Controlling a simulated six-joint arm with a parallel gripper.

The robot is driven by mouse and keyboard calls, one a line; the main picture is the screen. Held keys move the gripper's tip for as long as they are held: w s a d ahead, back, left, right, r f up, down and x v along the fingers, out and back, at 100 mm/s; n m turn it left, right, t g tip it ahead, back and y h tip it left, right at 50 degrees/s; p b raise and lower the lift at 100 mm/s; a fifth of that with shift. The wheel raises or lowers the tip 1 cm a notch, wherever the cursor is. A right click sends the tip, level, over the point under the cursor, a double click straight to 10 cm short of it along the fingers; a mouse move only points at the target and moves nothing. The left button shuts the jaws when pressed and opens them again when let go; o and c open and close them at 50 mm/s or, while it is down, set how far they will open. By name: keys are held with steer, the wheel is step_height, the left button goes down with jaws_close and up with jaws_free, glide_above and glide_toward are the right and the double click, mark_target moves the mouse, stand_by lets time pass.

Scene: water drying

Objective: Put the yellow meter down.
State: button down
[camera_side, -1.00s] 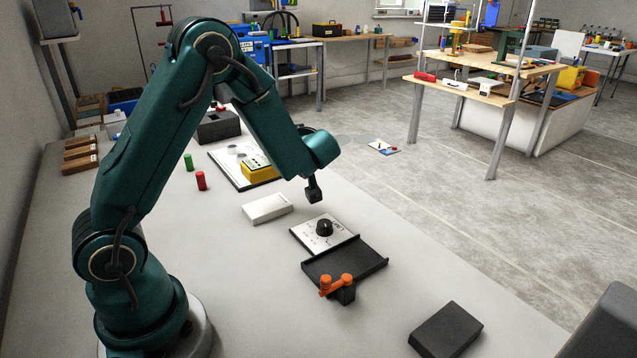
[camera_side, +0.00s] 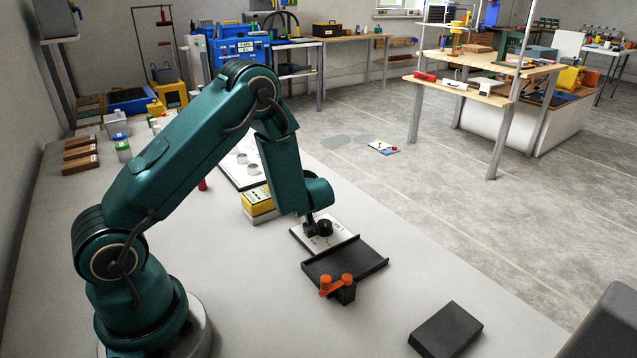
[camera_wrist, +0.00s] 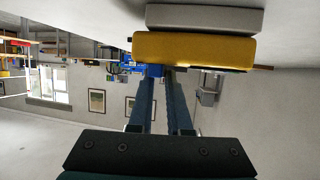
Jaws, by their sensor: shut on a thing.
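The yellow meter (camera_side: 257,199) is at or just above the top of the white box (camera_side: 266,217) in the side view; I cannot tell if a thin gap is left. In the upside-down wrist view the meter (camera_wrist: 195,47) lies against the pale box (camera_wrist: 205,19). My gripper (camera_wrist: 162,72) reaches to the meter with its two long fingers close together and is shut on it. In the side view my arm hides the fingers and the right part of the meter.
A panel with a black knob (camera_side: 325,228) lies right of the box, below my wrist. A black tray (camera_side: 362,262) with an orange-handled part (camera_side: 337,285) is in front of it. A white board with round rings (camera_side: 235,175) lies behind. A dark block (camera_side: 446,330) is at the front right.

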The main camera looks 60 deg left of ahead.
steer(key=c, duration=0.9)
jaws_free()
steer(key=shift+f, duration=0.1)
steer(key=shift+o, duration=0.2)
